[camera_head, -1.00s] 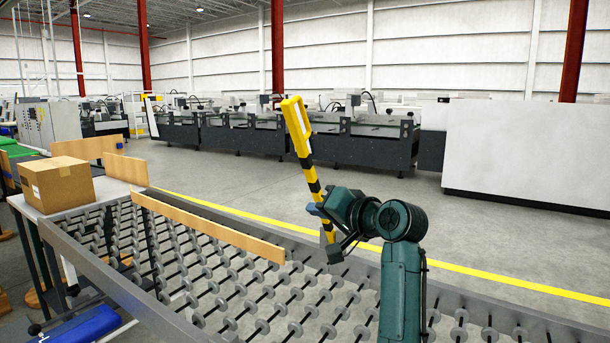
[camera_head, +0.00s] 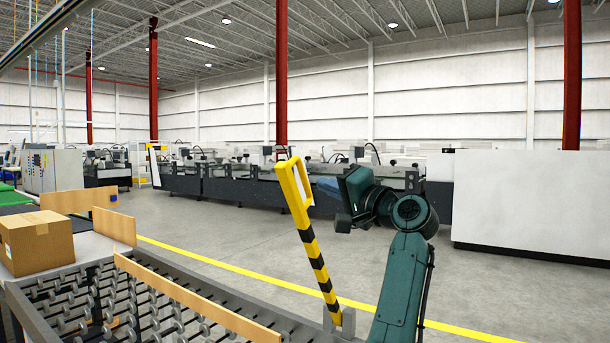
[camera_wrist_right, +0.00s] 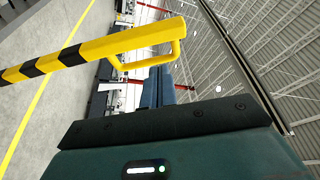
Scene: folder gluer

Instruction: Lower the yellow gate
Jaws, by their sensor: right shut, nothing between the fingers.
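The yellow gate (camera_head: 312,245) is a yellow and black striped bar with a loop handle at its top. It stands nearly upright, leaning a little left, on a grey bracket (camera_head: 340,322) at the conveyor's edge. My right gripper (camera_head: 322,188) is shut and empty, just right of the handle in the head view. In the right wrist view the handle (camera_wrist_right: 150,42) passes beyond the blue fingers (camera_wrist_right: 158,88); whether they touch it I cannot tell. My left gripper is in neither view.
The roller conveyor (camera_head: 150,315) lies at the lower left, with a wooden guide board (camera_head: 190,298) across it. A cardboard box (camera_head: 36,242) sits at the far left. Open floor lies behind the gate, before the dark machines (camera_head: 240,188).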

